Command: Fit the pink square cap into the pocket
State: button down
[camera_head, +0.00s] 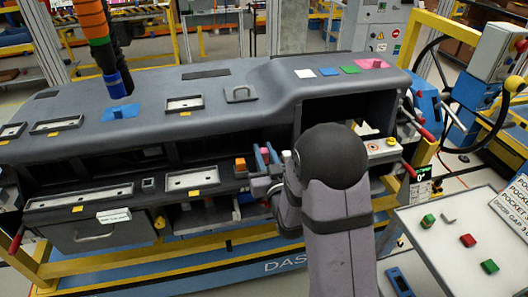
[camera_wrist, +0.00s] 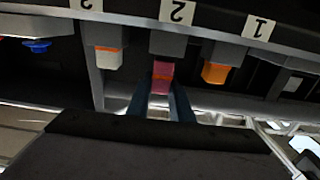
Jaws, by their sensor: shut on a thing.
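In the head view my gripper (camera_head: 266,158) is at the dashboard's front face, left of my dark arm, with a bit of the pink cap (camera_head: 264,155) showing between the fingers. My gripper is shut on the cap.
An orange-and-white piece (camera_wrist: 108,58) sits under label "3", and an orange piece (camera_wrist: 215,72) under label "1", close on either side. The grey dashboard (camera_head: 215,120) overhangs the front shelf. A side table (camera_head: 450,235) at right holds several small red and green pieces.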

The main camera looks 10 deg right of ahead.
aim_at(265, 160)
jog(key=shift+f+b, duration=1.3)
jog(key=shift+b, duration=0.1)
jog(key=c, duration=1.5)
grip_release()
jog(key=shift+s, duration=0.1)
jog(key=shift+s, duration=0.45)
jog(key=s, duration=0.2)
jog(key=s+p, duration=0.1)
jog(key=s, duration=0.1)
jog(key=shift+r, duration=0.25)
jog(key=p, duration=0.3)
jog(key=shift+s+p, duration=0.15)
jog(key=shift+p, duration=0.25)
jog(key=shift+s+p, duration=0.3)
jog(key=shift+p, duration=0.8)
jog(key=s+p, duration=0.1)
jog(key=p, duration=0.2)
jog(key=shift+s+f, duration=0.15)
jog(key=shift+s, duration=0.1)
